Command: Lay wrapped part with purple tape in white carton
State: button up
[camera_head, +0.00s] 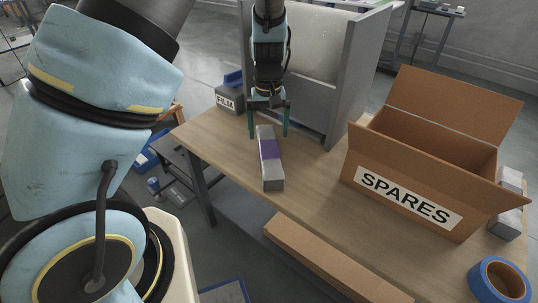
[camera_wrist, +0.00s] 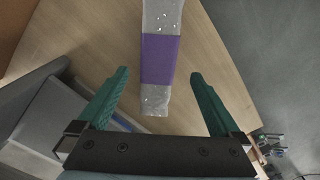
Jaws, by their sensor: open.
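The wrapped part (camera_head: 272,171) is a long grey-white bar with a purple tape band (camera_head: 269,149) round its middle. It lies on the wooden table. My gripper (camera_head: 269,134) is open with green fingers, one to each side of the part's far end. In the wrist view the part (camera_wrist: 156,98) lies between and beyond the open fingertips (camera_wrist: 159,73), with clear space on both sides; no contact shows. The open carton (camera_head: 428,161) is brown cardboard with a white SPARES label, standing on the table at right. No white carton is visible.
A grey high-sided unit (camera_head: 345,75) stands behind my gripper. A grey FILM box (camera_head: 229,100) is at the table's far left. A blue tape roll (camera_head: 499,281) and grey wrapped items (camera_head: 508,222) lie at right. A long cardboard piece (camera_head: 325,262) runs along the front. Bare tabletop separates part and carton.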

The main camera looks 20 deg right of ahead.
aim_at(269, 148)
notch_tip(269, 148, down, 8)
jog(key=shift+d+r+p, duration=0.1)
jog(key=shift+r+p, duration=0.15)
jog(key=shift+p, duration=0.1)
grip_shut()
dwell(0.9)
